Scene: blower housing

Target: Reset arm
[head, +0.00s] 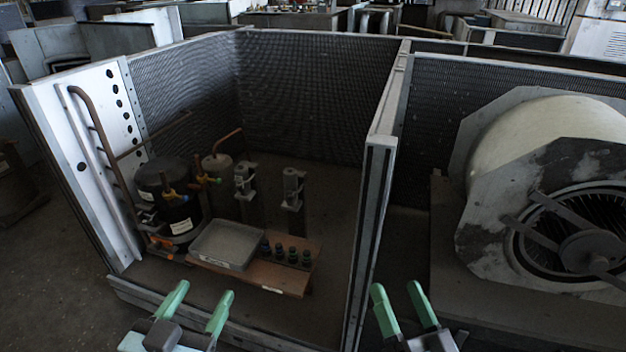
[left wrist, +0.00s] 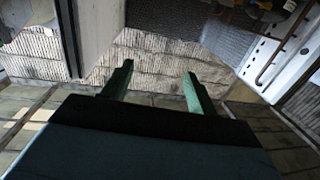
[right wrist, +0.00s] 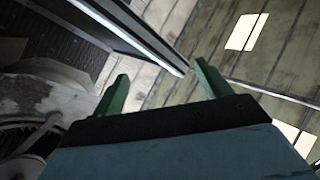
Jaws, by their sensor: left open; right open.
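My left gripper (head: 197,306) is at the bottom of the head view, with its two green fingers apart and nothing between them. It is in front of the left bay of the metal housing. My right gripper (head: 398,301) is also open and empty, in front of the divider post (head: 374,200) and the right bay. In the left wrist view my left gripper's green fingers (left wrist: 158,88) are spread with empty space between. In the right wrist view my right gripper's fingers (right wrist: 160,82) are likewise spread and empty. Neither gripper visibly touches anything.
The left bay holds a black compressor (head: 167,195), copper pipes, a grey tray (head: 227,244) and a brown board (head: 292,278) with several small dark knobs. The right bay holds a large blower (head: 545,190). The housing's front sill (head: 215,322) runs behind my left gripper.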

